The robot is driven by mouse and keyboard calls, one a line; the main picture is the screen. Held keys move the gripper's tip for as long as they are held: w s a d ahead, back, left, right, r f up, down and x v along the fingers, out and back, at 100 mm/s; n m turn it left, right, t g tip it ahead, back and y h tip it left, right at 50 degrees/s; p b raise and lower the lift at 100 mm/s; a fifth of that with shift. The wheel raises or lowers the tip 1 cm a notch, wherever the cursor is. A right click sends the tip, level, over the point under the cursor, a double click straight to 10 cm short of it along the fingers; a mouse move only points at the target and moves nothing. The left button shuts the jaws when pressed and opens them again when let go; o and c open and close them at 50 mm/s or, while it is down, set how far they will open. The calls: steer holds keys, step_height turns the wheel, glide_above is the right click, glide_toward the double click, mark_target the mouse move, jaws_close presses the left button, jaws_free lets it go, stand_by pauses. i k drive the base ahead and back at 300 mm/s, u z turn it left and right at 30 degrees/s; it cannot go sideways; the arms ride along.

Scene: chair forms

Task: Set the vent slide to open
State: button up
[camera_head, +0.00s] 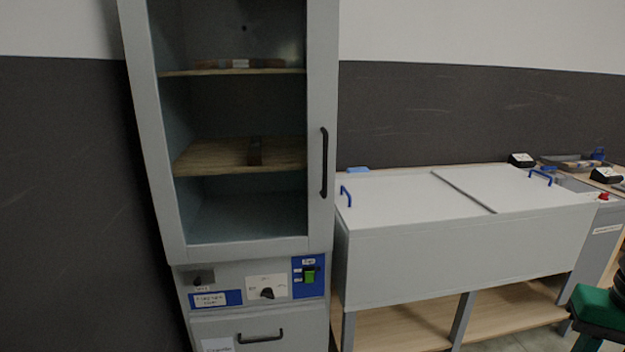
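A tall grey cabinet (322,90) with a glazed door stands left of centre. Its control panel (232,272) is below the door. At the panel's left is a small dark fitting (203,278) with a tiny label under it. It may be the vent slide, but its label and position are too small to read. A black knob (267,293) sits on a white plate in the panel's middle. A green switch (309,276) sits on a blue plate at the right. My gripper is not in view.
A black door handle (324,163) and a drawer handle (260,337) stick out from the cabinet. A long grey lidded chest (450,260) with blue handles stands close at its right. A green and black object (600,308) is at the lower right.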

mark_target(197, 277)
steer(key=k, duration=1)
steer(key=u, duration=0.85)
steer(key=i, duration=1.1)
steer(key=z, duration=1)
